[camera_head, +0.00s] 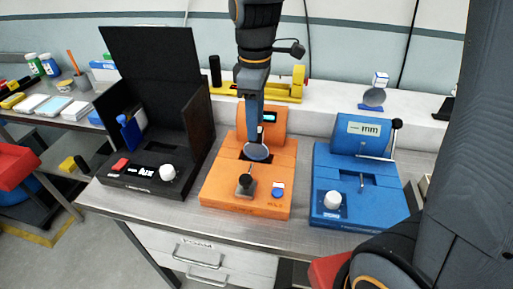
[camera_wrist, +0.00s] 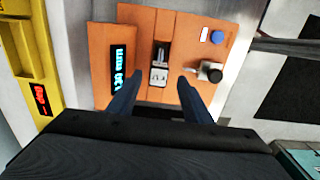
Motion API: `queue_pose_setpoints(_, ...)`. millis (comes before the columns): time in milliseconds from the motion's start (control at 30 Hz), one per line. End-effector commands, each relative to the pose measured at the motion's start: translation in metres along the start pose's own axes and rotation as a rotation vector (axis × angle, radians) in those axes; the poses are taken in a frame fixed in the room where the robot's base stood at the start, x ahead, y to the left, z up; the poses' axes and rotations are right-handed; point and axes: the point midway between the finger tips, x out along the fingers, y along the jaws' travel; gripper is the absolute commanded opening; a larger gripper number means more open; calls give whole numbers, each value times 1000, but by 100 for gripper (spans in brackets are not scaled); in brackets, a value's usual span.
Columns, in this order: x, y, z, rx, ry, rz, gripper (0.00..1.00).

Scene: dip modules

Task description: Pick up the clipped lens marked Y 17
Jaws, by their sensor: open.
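A round grey lens (camera_head: 373,97) with a small white tag (camera_head: 380,79) above it stands on the back ledge at the right. Its marking is too small to read. My gripper (camera_wrist: 158,88) is open and empty, pointing down over the orange device (camera_head: 222,180). It is well to the left of that lens. Below the fingers in the head view, a pale blue-grey oval (camera_head: 257,152) shows at the orange device; I cannot tell whether it is a lens. In the wrist view, a metal piece (camera_wrist: 159,76) sits in the device's dark slot between the fingers.
A blue device (camera_head: 335,205) with a lever stands right of the orange one. A black box with a raised lid (camera_head: 150,60) stands left. A yellow device (camera_head: 285,90) is behind my arm. The bench's front edge is bare.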

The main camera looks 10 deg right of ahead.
Motion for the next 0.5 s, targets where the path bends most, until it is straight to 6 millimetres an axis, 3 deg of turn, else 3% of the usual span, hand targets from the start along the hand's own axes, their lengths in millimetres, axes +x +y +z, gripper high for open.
queue_pose_setpoints(300,38,2,2,1,-2,-3,45)
queue_pose_setpoints(500,44,3,1,1,0,0,45)
